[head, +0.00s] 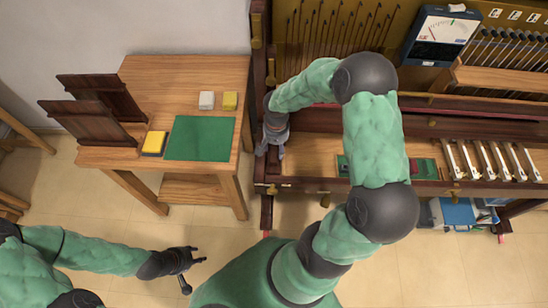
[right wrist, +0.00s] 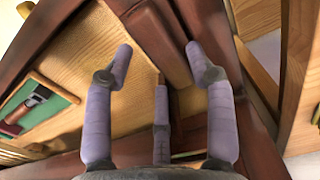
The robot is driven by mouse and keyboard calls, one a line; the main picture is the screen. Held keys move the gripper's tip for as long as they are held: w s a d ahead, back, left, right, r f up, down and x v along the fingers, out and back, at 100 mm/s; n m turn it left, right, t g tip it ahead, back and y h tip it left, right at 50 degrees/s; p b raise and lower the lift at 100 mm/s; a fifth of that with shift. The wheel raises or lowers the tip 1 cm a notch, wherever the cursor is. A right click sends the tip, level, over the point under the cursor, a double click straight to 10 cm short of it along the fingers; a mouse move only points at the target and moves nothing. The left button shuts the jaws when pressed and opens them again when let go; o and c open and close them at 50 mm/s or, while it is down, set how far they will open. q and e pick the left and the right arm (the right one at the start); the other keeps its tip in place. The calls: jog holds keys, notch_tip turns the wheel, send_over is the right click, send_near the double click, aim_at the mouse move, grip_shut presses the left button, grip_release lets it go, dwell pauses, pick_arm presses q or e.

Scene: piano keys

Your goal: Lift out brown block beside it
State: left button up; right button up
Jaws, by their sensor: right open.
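A reddish-brown block (right wrist: 162,42) lies at the end of the light wooden keybed (right wrist: 95,88), against the dark side frame, in the right wrist view. My right gripper (right wrist: 162,75) is open, its three fingers spread around and above the block's near part. I cannot tell whether any finger touches it. In the head view my right gripper (head: 272,150) is at the left end of the piano, and it mostly hides the block there. My left gripper (head: 192,268) is open and empty, low over the floor, far from the piano.
A green mat with tools (right wrist: 35,105) lies on the keybed. Several white keys (head: 490,162) stand to the right. A side table (head: 190,75) left of the piano holds a green mat (head: 200,138) and small yellow and white blocks. The piano's side frame (head: 258,60) is close to my right gripper.

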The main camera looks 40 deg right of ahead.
notch_tip(320, 180, down, 2)
jog(key=shift+f, duration=0.15)
grip_shut()
